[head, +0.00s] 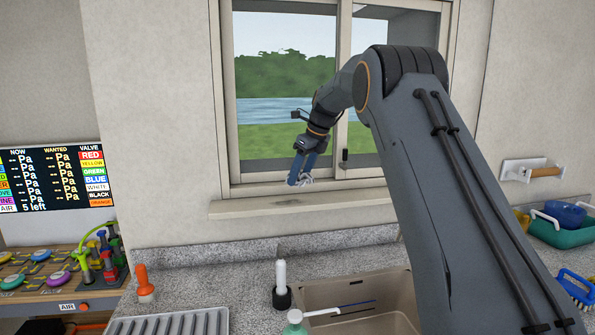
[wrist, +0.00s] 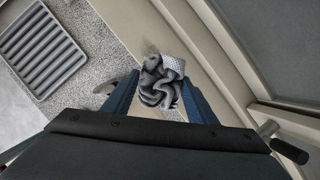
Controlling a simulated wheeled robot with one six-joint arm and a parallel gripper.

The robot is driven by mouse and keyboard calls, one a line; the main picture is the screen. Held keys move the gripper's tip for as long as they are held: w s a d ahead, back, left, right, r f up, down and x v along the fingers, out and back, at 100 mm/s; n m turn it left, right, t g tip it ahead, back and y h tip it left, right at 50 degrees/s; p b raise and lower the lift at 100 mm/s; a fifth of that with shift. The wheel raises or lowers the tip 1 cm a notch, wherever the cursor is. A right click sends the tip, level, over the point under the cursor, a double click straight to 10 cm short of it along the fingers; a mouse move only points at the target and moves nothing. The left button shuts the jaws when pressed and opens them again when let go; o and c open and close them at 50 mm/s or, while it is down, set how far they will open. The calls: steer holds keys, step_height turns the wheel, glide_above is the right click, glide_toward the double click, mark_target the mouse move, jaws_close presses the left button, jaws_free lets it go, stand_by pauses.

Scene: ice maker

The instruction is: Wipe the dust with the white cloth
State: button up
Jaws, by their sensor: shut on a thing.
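My gripper (head: 301,168) is shut on the bunched white cloth (head: 304,180), just above the window sill. In the wrist view the cloth (wrist: 160,84) looks grey and white, crumpled between the two blue fingers of my gripper (wrist: 160,80). The window sill (head: 245,209) is a pale ledge below the window. A dark dust smudge (head: 288,202) lies on the sill, below and slightly left of the cloth. In the wrist view the dust (wrist: 151,47) shows just beyond the cloth, which hides part of the sill. I cannot tell whether the cloth touches the sill.
The window frame (head: 345,90) stands close behind my gripper, with a dark handle (head: 344,156). The left part of the sill is clear.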

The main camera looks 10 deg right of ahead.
steer(key=shift+a+f, duration=0.15)
steer(key=shift+f, duration=2)
steer(key=shift+f+b, duration=0.45)
steer(key=shift+f, duration=0.35)
steer(key=shift+f, duration=1)
